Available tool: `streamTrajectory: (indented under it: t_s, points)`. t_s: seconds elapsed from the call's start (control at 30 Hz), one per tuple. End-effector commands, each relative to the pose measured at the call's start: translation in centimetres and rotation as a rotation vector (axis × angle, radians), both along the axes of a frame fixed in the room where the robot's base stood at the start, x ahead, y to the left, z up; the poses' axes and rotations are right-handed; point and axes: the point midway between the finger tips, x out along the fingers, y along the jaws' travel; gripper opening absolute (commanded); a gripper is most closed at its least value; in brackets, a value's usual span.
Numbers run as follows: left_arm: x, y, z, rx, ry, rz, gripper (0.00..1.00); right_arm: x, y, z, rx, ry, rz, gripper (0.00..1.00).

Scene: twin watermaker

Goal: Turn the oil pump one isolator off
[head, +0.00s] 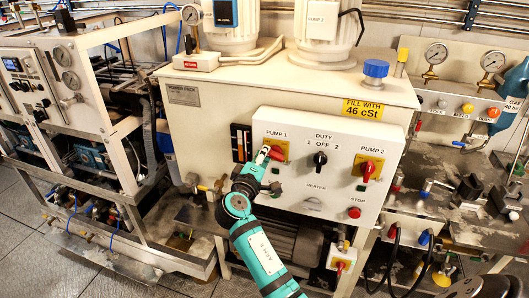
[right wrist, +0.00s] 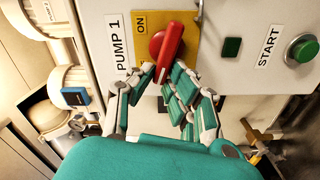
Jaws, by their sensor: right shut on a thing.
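The oil pump one isolator (head: 276,152) is a red rotary handle on a yellow plate below the PUMP 1 label on the white control panel. In the right wrist view the red handle (right wrist: 172,42) lies slantwise over the yellow plate, with the word ON readable beside it. My right gripper (head: 262,162) reaches up from below and covers part of the handle in the head view. In the right wrist view its fingers (right wrist: 166,84) are closed around the handle's near end. The OFF mark is not visible. My left gripper is not in view.
The PUMP 2 isolator (head: 369,168) and the black duty selector (head: 320,159) sit to the right on the same panel. A green start button (right wrist: 302,50) and a red stop button (head: 354,212) are also on it. A valve (head: 219,184) juts out left of my gripper.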

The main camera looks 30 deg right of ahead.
Motion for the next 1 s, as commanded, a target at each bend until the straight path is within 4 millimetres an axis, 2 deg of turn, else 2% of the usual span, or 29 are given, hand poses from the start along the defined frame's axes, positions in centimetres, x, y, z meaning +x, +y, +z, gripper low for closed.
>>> streamTrajectory:
  t_s: [0.4,1.0]
  points:
    - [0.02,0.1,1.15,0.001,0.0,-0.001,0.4,0.16,0.05,-0.29,-0.169,0.187,0.001,0.0]
    - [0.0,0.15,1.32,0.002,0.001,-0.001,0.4,0.17,0.08,-0.53,-0.212,0.238,0.002,0.0]
